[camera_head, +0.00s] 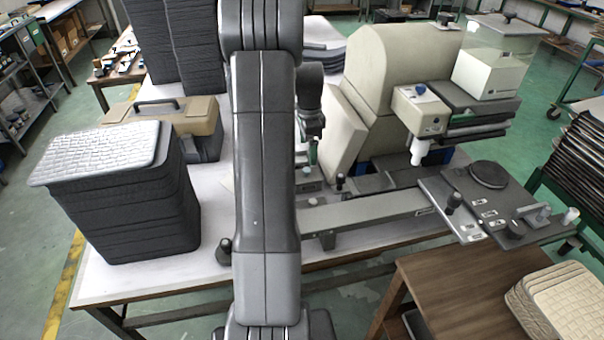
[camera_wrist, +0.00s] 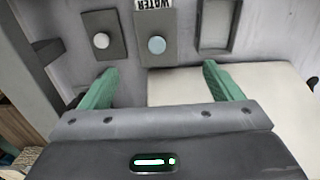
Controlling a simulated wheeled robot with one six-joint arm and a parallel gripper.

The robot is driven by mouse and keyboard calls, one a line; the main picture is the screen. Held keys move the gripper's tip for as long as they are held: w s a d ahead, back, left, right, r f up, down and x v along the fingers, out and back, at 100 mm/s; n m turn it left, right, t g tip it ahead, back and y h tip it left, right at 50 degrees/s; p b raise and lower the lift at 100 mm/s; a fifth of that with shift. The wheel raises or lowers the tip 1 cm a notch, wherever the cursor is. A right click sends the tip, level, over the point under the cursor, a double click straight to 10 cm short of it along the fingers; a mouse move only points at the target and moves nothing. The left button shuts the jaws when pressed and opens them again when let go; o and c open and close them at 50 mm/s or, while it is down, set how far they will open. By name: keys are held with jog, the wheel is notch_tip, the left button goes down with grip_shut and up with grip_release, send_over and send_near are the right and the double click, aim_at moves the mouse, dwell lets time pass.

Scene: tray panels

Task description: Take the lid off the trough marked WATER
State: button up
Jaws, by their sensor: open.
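In the wrist view a WATER label (camera_wrist: 153,4) shows at the top edge, partly cut off. Just below it is a dark grey rectangular lid (camera_wrist: 142,26) with a round pale blue knob (camera_wrist: 157,45). The lid appears to lie in place, and the trough under it is hidden. My gripper (camera_wrist: 159,69) is open and empty, its green fingers spread on either side below the knob in the picture, not touching it. In the head view my arm hides most of this area; only a bit of green finger (camera_head: 313,152) shows beside it.
A second dark lid (camera_wrist: 94,22) with a white knob (camera_wrist: 101,40) lies left of the WATER one. An uncovered grey trough (camera_wrist: 216,49) is on the right. In the head view a beige machine (camera_head: 395,75) stands close right, and a dark stack (camera_head: 125,210) stands left.

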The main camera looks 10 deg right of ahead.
aim_at(306, 169)
notch_tip(306, 169, down, 4)
jog(key=shift+r, duration=0.15)
jog(key=shift+s+a+f+p, duration=0.15)
jog(key=shift+f+p, duration=0.2)
jog(key=shift+f, duration=1.05)
jog(key=shift+s+a+f+p, duration=0.1)
jog(key=shift+f+p, duration=0.2)
jog(key=shift+f, duration=1.05)
jog(key=c, duration=1.1)
